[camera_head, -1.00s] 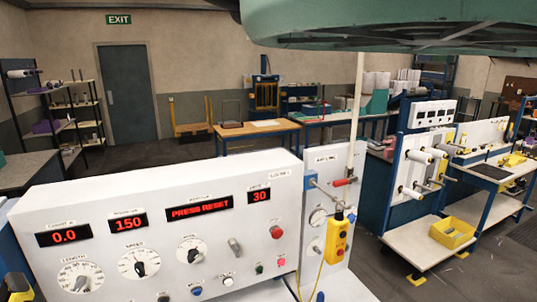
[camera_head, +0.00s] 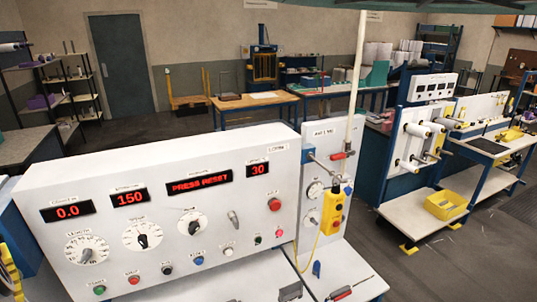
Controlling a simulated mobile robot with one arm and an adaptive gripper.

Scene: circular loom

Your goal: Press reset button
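A white control panel (camera_head: 100,188) fills the lower left. A larger red button (camera_head: 274,204) sits above the row's right end. The labels are too small to read, so I cannot tell which button is reset. My gripper is not in view.
A yellow pendant box (camera_head: 334,212) hangs at a narrower white panel (camera_head: 325,135) on the right. Loose tools (camera_head: 349,290) lie on the ledge below. A bench with a yellow bin (camera_head: 446,204) stands further right. Grey floor lies open behind the panel.

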